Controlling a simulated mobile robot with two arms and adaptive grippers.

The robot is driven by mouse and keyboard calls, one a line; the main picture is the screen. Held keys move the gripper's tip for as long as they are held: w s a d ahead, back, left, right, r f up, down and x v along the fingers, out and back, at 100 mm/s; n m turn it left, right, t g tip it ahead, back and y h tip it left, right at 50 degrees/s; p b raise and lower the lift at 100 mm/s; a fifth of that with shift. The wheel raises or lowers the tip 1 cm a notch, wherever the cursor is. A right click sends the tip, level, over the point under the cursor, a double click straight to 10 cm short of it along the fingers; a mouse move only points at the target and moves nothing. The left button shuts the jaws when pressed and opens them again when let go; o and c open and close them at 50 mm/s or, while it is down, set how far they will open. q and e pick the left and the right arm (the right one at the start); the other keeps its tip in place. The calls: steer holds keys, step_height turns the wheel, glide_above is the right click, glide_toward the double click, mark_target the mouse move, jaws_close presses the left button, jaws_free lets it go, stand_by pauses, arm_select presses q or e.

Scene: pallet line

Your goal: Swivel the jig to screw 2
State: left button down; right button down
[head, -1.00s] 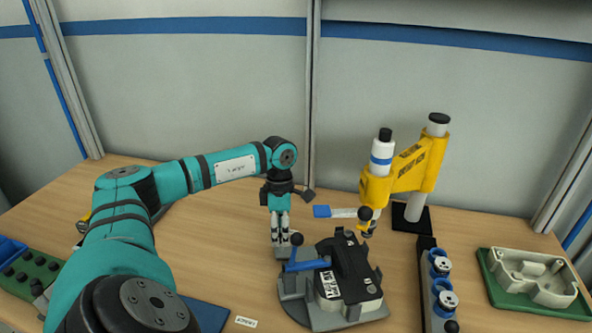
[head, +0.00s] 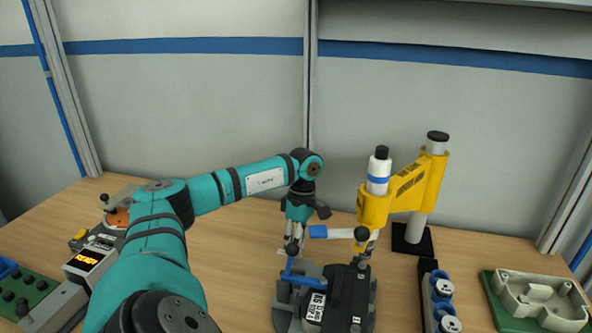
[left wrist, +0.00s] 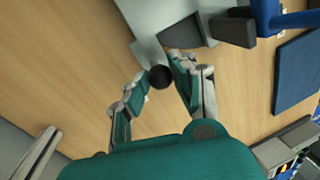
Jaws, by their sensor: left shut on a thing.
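The jig (head: 292,300) is a grey round plate bearing a black housing (head: 343,298) with a white label, held under a blue clamp lever (head: 298,277) with a black ball end. My left gripper (head: 293,238) is at the jig's back left edge. In the left wrist view, my left gripper (left wrist: 160,88) is closed around a black knob (left wrist: 160,77) at the end of the jig's grey tab (left wrist: 149,54). In the head view the clamp's ball end partly hides the fingertips. My right gripper is out of view.
A yellow screwdriver stand (head: 405,190) rises behind the jig, its tool close to the housing's back. A dark rack (head: 427,290) and a green tray with a pale casing (head: 538,295) are on the right. A device with an orange display (head: 88,262) is left.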

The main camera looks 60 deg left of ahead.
arm_select(q)
steer(key=shift+w+r+m, duration=0.1)
steer(key=shift+w+m, duration=0.15)
steer(key=shift+m, duration=0.05)
stand_by(0.4)
steer(key=c, duration=1.1)
jaws_free()
steer(key=shift+o, duration=0.2)
step_height(320, 180, up, 12)
steer(key=w+a, duration=0.1)
steer(key=w, duration=0.1)
steer(key=shift+f, duration=0.2)
